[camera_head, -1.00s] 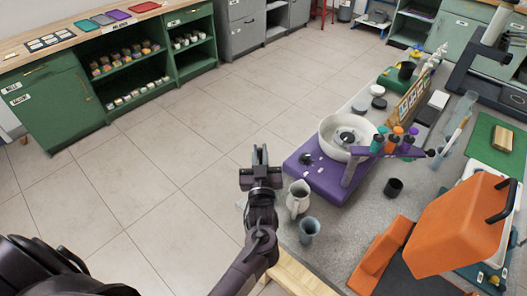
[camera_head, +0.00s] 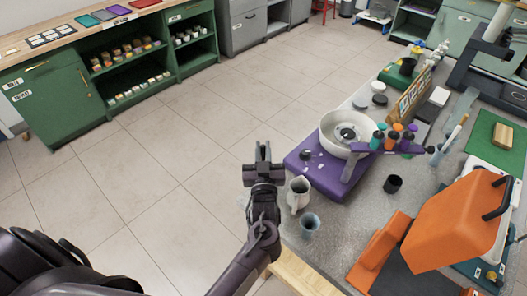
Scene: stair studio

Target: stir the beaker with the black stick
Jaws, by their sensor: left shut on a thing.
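My left gripper (camera_head: 263,155) is beside the left edge of the grey worktop, over the floor in the picture, left of a pale jug (camera_head: 297,198). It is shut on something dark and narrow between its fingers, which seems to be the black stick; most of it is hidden. A blue-grey beaker-like vessel (camera_head: 310,226) stands upright near the worktop's near left edge, right of my left wrist and apart from the gripper. Its inside is too small to read. My right gripper is not in view.
A purple device with a white bowl (camera_head: 328,138) stands behind the jug. A black cup (camera_head: 393,184) is further right. An orange-lidded machine (camera_head: 455,225) fills the near right. Tall glassware (camera_head: 440,152) stands behind it. Green cabinets (camera_head: 58,105) are across clear floor.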

